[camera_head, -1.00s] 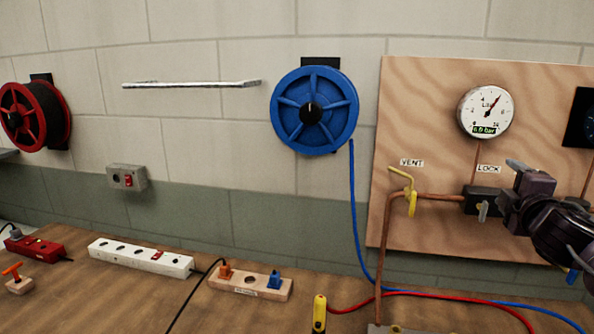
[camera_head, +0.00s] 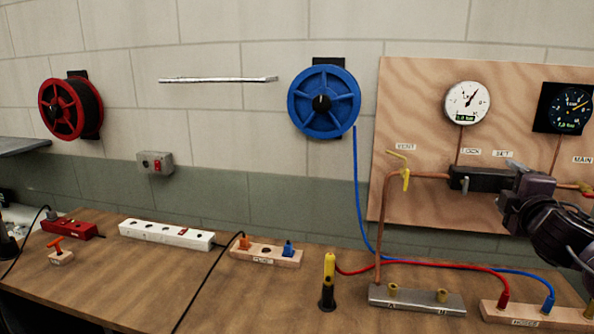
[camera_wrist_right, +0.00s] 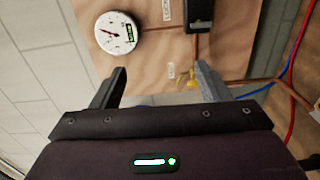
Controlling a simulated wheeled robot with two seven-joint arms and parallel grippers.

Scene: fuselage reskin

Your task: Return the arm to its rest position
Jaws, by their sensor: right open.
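My right gripper (camera_head: 510,178) is at the right of the head view, in front of the plywood panel (camera_head: 408,120), by the black valve block (camera_head: 470,179) under the LOCK and SET labels. In the right wrist view its two fingers (camera_wrist_right: 160,88) are apart with nothing between them. That view shows the white gauge (camera_wrist_right: 118,35) and a yellow valve handle (camera_wrist_right: 190,84) beyond the fingers. The gripper hides part of the valve block and pipe in the head view. My left gripper is not in view.
The yellow vent handle (camera_head: 406,180) is on the copper pipe. Below, a metal manifold bar (camera_head: 415,299), a yellow-black tool (camera_head: 328,285) and a wooden HOSES block (camera_head: 530,317) stand on the bench. Red and blue hoses cross there. Power strips (camera_head: 165,236) lie to the left.

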